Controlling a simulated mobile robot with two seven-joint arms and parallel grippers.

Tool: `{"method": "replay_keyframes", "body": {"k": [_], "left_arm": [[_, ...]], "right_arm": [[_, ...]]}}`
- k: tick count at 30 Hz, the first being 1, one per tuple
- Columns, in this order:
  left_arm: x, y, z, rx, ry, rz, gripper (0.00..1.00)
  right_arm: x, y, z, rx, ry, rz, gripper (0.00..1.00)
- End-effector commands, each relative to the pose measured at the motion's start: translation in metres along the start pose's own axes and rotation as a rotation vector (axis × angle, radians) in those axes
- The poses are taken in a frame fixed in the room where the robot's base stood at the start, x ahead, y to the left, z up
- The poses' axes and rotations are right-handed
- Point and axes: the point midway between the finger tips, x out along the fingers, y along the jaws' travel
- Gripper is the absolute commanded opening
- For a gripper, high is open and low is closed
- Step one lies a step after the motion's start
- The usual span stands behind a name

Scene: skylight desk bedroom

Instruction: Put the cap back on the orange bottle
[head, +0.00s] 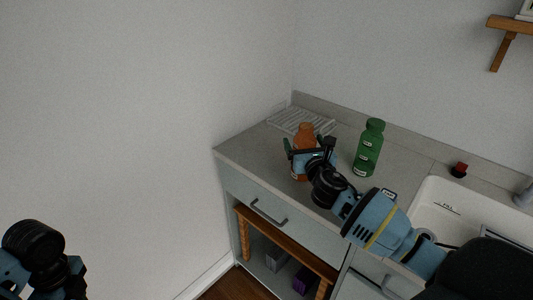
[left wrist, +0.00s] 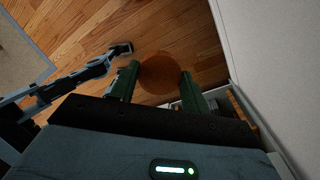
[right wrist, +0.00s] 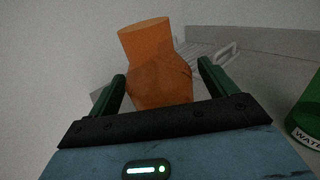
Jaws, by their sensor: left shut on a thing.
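The orange bottle (head: 304,135) stands upright on the counter, and its neck and shoulders show in the right wrist view (right wrist: 158,70). Its neck top shows no separate cap. My right gripper (head: 303,143) is open, with its green fingers on either side of the bottle; the right wrist view (right wrist: 163,88) shows a gap at the right finger. In the left wrist view, my left gripper (left wrist: 157,88) is shut on the round orange cap (left wrist: 160,73), held above the wooden floor. In the head view only part of my left arm shows at the lower left; its fingers are hidden.
A green bottle (head: 369,148) stands right of the orange one, close to my right arm. A white wire rack (head: 300,119) lies behind. The sink (head: 440,200) and a small red-topped item (head: 460,169) are farther right. The grey counter (head: 245,149) is clear at its left end.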

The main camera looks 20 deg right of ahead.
Motion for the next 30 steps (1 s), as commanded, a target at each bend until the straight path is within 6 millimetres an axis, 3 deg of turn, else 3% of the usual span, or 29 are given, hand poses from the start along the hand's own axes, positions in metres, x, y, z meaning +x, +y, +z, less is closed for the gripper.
{"method": "replay_keyframes", "body": {"k": [1, 13, 23, 30], "left_arm": [[0.0, 0.0, 0.0, 0.0, 0.0, 0.0, 0.26], [0.0, 0.0, 0.0, 0.0, 0.0, 0.0, 0.26], [-0.003, 0.0, 0.0, 0.0, -0.001, -0.003, 0.26], [-0.019, -0.001, 0.003, -0.003, -0.008, -0.022, 0.26]], "right_arm": [[0.0, 0.0, 0.0, 0.0, 0.0, 0.0, 0.77], [0.0, 0.0, 0.001, 0.0, -0.003, 0.0, 0.27], [0.0, 0.0, 0.006, 0.0, -0.004, 0.0, 0.27], [0.001, 0.0, 0.033, 0.001, -0.011, 0.0, 0.27]]}}
